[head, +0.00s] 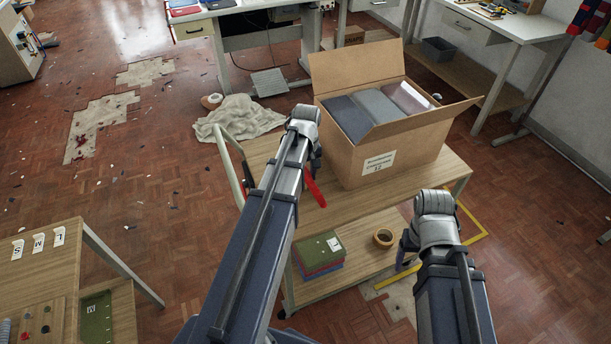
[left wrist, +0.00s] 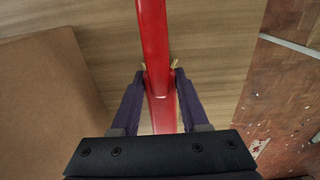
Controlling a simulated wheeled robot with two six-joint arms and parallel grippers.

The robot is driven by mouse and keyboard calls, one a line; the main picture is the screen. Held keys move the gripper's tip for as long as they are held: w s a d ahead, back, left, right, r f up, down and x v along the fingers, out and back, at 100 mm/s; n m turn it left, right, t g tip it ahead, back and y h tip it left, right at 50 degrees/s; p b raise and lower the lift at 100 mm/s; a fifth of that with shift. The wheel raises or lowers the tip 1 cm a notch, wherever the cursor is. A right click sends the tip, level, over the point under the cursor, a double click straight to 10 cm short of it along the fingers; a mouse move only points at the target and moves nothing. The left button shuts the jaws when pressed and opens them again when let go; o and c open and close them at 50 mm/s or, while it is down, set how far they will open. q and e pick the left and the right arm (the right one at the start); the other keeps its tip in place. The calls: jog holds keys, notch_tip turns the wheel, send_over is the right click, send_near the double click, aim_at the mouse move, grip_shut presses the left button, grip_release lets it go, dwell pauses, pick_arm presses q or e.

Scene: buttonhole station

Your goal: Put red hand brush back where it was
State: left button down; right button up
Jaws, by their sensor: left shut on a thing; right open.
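The red hand brush (head: 316,191) shows beside the end of my left arm in the head view, over the wooden top of the trolley (head: 335,205), left of the cardboard box. My left gripper (head: 313,172) is shut on it. In the left wrist view, the brush's red handle (left wrist: 153,40) runs upright between the two fingers of my left gripper (left wrist: 160,78). I cannot tell whether the brush touches the trolley top. My right gripper (head: 404,256) is open and empty, right of the trolley's lower shelf, partly hidden by its arm.
An open cardboard box (head: 385,135) with grey folded items fills the trolley's back part. A pale cloth (head: 238,118) lies on the floor behind. A table (head: 40,275) stands at left.

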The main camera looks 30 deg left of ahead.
aim_at(306, 173)
pick_arm(q)
jog(key=shift+f+b, duration=0.35)
jog(key=shift+f, duration=0.1)
jog(key=c, duration=0.6)
grip_release()
jog(key=shift+o, duration=1)
jog(key=shift+r, duration=0.1)
notch_tip(306, 173, up, 13)
jog(key=p, duration=1.3)
jog(key=shift+d, duration=0.1)
